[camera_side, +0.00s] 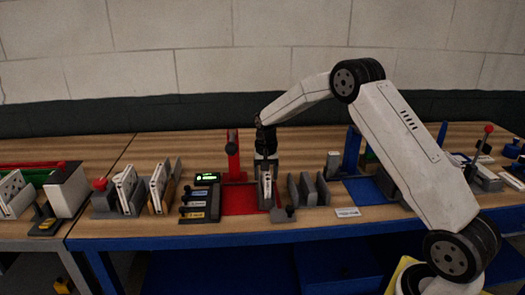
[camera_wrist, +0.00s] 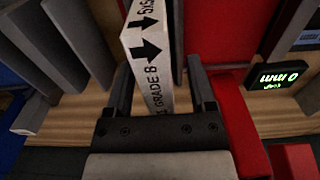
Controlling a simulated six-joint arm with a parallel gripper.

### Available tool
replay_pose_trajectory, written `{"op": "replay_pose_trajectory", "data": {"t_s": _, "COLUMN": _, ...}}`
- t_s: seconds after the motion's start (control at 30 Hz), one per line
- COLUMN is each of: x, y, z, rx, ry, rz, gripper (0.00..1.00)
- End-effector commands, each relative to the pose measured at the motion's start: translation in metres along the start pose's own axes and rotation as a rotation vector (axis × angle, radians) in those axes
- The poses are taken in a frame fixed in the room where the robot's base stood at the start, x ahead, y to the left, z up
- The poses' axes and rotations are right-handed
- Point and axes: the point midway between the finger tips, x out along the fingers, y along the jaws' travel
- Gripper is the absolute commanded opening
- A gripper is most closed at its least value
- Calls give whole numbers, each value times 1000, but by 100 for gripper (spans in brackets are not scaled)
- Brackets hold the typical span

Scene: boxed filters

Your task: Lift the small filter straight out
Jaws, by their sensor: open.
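The small filter (camera_side: 267,187) is a narrow white box that stands upright in a grey holder by the red mat. In the wrist view the filter (camera_wrist: 152,70) shows black arrows and the printed word GRADE. My gripper (camera_side: 266,160) points down over the filter's top in the side view. In the wrist view my gripper (camera_wrist: 160,66) is open, with one dark finger on each side of the filter. A gap shows between the filter and the right finger; the left finger is closer, and I cannot tell if it touches. The filter's lower part is hidden.
Grey upright plates (camera_side: 308,189) stand just right of the filter. A red post (camera_side: 233,158) rises behind the red mat (camera_side: 238,202). A panel with a green display (camera_side: 207,178) is to the left. Other white filters (camera_side: 126,187) stand in racks farther left.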

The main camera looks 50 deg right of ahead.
Motion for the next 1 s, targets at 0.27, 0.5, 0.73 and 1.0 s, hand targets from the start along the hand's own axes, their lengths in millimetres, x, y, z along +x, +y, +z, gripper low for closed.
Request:
{"op": "replay_pose_trajectory", "data": {"t_s": 0.27, "x": 0, "y": 0, "z": 0, "rx": 0, "ry": 0, "rz": 0, "gripper": 20}}
{"op": "replay_pose_trajectory", "data": {"t_s": 0.5, "x": 0, "y": 0, "z": 0, "rx": 0, "ry": 0, "rz": 0, "gripper": 0}}
{"op": "replay_pose_trajectory", "data": {"t_s": 0.73, "x": -3, "y": 0, "z": 0, "rx": 0, "ry": 1, "rz": 0, "gripper": 0}}
{"op": "replay_pose_trajectory", "data": {"t_s": 1.0, "x": -25, "y": 0, "z": 0, "rx": 0, "ry": 2, "rz": -1, "gripper": 0}}
